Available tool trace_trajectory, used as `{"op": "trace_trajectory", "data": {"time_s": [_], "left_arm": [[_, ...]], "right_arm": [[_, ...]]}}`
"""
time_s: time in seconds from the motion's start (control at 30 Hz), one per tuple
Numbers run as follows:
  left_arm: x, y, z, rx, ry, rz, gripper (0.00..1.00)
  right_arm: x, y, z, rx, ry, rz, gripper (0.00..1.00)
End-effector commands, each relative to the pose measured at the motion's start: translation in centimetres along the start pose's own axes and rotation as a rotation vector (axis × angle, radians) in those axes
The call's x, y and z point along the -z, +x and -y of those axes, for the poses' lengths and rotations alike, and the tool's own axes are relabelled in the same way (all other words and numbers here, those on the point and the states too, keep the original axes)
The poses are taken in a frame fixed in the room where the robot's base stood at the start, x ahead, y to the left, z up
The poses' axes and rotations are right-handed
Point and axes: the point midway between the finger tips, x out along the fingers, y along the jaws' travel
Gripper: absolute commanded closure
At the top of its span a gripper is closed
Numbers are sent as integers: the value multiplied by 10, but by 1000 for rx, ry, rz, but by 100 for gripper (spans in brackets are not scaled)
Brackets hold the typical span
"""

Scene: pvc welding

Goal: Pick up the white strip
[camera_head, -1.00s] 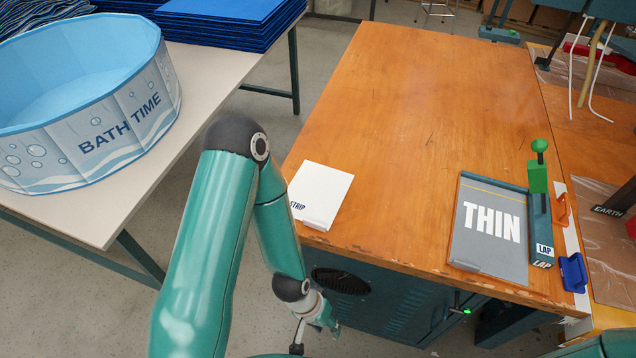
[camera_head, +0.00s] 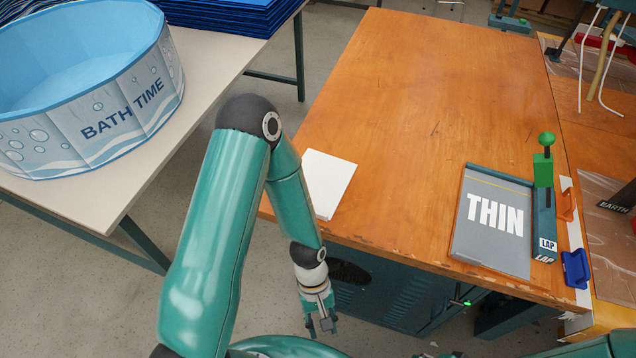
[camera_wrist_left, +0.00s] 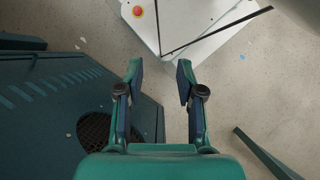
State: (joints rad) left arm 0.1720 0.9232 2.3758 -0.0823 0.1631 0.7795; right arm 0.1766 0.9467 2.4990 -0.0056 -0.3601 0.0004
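A white sheet (camera_head: 332,178) lies on the near left corner of the orange wooden bench. Its left side is hidden behind my left arm, and its printed label is covered. A thin pale edge at its front may be the white strip; I cannot tell it clearly from the sheet. My left gripper (camera_head: 322,327) hangs below and in front of the bench edge, apart from the sheet. In the left wrist view its two fingers (camera_wrist_left: 161,75) are spread with nothing between them, above the floor. My right gripper is not in view.
The wooden bench top (camera_head: 420,110) is clear in the middle. A blue tub (camera_head: 90,95) is on the left table. A teal cabinet (camera_wrist_left: 60,100) is under the bench.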

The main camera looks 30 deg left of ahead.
Motion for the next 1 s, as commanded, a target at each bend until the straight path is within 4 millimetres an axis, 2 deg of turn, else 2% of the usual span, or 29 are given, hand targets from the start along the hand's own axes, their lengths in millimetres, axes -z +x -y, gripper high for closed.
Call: {"op": "trace_trajectory", "data": {"time_s": [0.07,0.17,0.27,0.3,0.4,0.5,0.53,0.63,0.73,0.87,1.0], "left_arm": [[18,-29,-7,57,-194,3,62],[43,-84,-14,131,-449,-52,62],[66,-161,-20,156,-687,-168,62],[72,-197,-22,144,-774,-224,62],[77,-286,-25,61,-917,-353,62],[74,-348,-31,-67,-922,-432,62],[73,-362,-34,-107,-917,-448,62],[65,-385,-37,-180,-904,-470,62],[61,-388,-38,-202,-894,-477,62],[68,-372,-39,-200,-888,-476,62],[82,-346,-37,-197,-890,-474,62]], "right_arm": [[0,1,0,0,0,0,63],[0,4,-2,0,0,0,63],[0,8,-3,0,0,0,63],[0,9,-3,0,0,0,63],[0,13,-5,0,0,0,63],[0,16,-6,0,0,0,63],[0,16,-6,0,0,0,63],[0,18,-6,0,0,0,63],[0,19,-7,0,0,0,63],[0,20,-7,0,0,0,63],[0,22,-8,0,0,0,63]]}}
